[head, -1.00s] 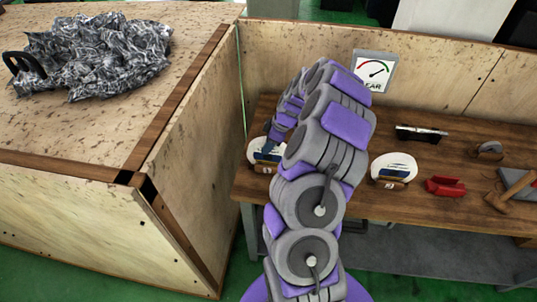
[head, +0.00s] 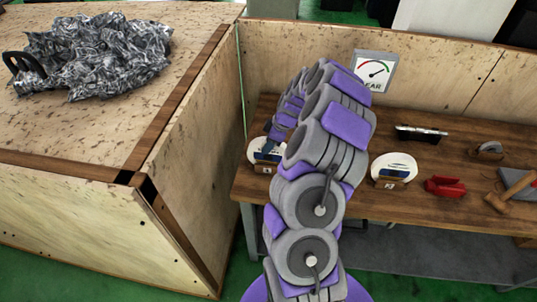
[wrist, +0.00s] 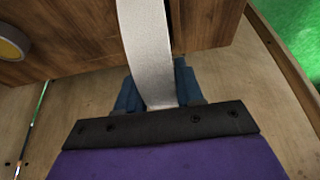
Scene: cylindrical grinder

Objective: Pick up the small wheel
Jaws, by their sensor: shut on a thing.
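A pale wheel (head: 256,147) stands upright in a small wooden holder at the left end of the brown workbench, partly hidden by my gripper (head: 273,140). In the wrist view, my gripper (wrist: 158,88) has its blue fingers on both sides of a pale grey wheel rim (wrist: 147,45), seen edge-on, and is shut on it. A second, larger-looking white wheel (head: 394,163) stands in its own holder to the right, apart from my gripper. I cannot tell whether the held wheel is clear of its holder.
A red part (head: 445,186), a wooden-handled hammer (head: 512,190) and a grey clamp-like part (head: 489,149) lie at the right of the workbench (head: 430,215). A gauge sign (head: 375,71) is at the back wall. A wooden crate (head: 75,150) stands close on the left.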

